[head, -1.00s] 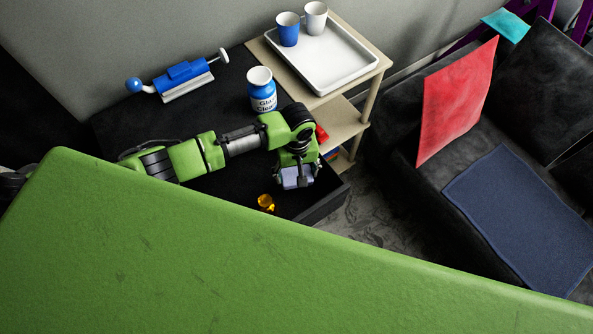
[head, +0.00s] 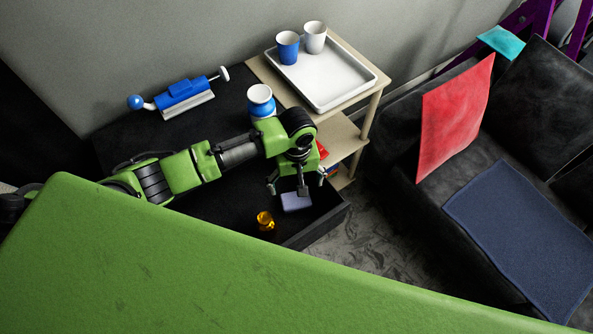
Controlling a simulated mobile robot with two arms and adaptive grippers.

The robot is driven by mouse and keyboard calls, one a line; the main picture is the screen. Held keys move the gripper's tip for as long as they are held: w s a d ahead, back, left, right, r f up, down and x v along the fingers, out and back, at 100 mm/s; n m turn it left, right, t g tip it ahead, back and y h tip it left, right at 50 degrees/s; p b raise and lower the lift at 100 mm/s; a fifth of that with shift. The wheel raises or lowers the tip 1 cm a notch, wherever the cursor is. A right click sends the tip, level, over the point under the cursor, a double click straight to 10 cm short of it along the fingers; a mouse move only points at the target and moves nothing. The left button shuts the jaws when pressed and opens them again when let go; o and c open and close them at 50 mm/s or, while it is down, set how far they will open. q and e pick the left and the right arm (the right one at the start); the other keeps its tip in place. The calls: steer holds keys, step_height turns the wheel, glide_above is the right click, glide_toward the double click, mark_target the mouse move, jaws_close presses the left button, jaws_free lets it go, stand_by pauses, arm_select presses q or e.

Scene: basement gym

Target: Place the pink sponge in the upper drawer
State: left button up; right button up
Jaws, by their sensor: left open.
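A pale lavender block (head: 295,202), the only sponge-like thing in view, lies in the open dark drawer (head: 325,222) near its right end. It looks lavender rather than pink. My left gripper (head: 297,186) is open just above the block, its fingers spread and pointing down. The fingers hide part of the block's upper edge. My right gripper is not in view.
An amber bottle (head: 265,221) stands in the drawer, left of the block. A blue-and-white jar (head: 261,99) and a blue device (head: 181,90) stand on the dark cabinet top (head: 130,135). A shelf with a white tray (head: 325,85) and two cups stands behind. A large green surface fills the foreground.

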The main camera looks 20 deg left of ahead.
arm_select(q)
step_height(320, 180, up, 8)
steer(key=shift+r+b, duration=0.25)
steer(key=shift+b, duration=0.05)
steer(key=shift+f, duration=0.1)
